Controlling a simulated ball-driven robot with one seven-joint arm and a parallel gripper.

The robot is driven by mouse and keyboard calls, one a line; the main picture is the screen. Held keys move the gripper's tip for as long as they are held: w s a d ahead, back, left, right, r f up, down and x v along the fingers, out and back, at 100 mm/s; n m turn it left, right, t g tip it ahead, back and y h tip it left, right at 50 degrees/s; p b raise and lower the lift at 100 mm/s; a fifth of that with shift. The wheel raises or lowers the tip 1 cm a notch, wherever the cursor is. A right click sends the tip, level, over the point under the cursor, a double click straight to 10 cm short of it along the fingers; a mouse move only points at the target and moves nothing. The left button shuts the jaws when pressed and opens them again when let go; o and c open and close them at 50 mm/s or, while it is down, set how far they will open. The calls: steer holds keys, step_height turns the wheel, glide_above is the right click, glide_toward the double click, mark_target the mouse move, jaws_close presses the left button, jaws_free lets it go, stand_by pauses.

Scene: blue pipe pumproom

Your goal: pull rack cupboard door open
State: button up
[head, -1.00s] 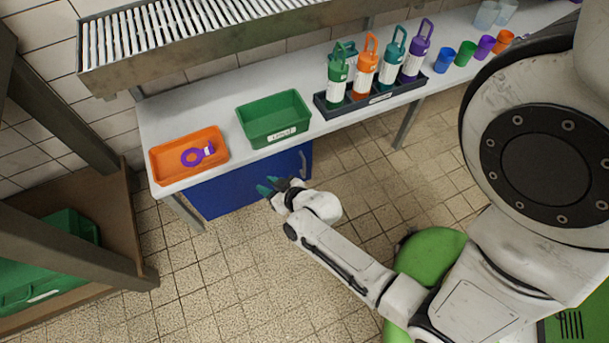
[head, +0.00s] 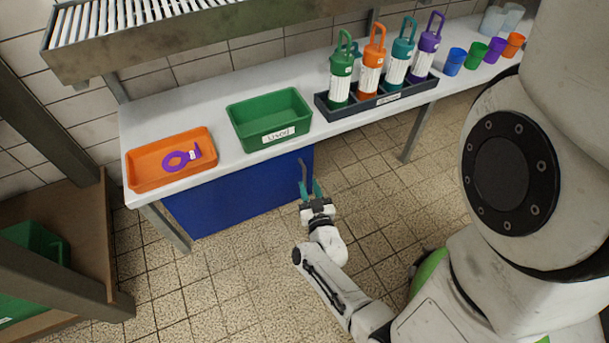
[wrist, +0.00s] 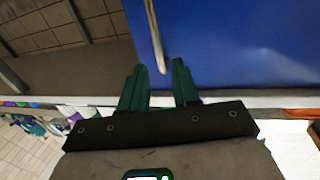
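The blue rack cupboard door (head: 235,198) sits under the white bench top and looks closed in the head view. It also fills the upper right of the wrist view (wrist: 235,45). Its metal bar handle (head: 303,170) is near the door's right edge. In the wrist view the handle (wrist: 155,35) ends just ahead of the gap between the fingertips. My gripper (head: 311,190) has green fingers, open and spread apart, with nothing seen between them. It is at the handle's lower end in the head view; contact cannot be told. The fingers also show in the wrist view (wrist: 158,75).
On the bench top (head: 215,131) stand an orange tray (head: 150,178) with a purple ring-shaped item, a green bin (head: 268,118), a dark rack (head: 375,103) of bottles and several cups. A bench leg (head: 415,132) stands right of the cupboard. Tiled floor in front is clear.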

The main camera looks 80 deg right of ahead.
mark_target(305, 174)
steer(key=b+x, duration=0.1)
steer(key=x, duration=0.5)
jaws_close()
stand_by(0.5)
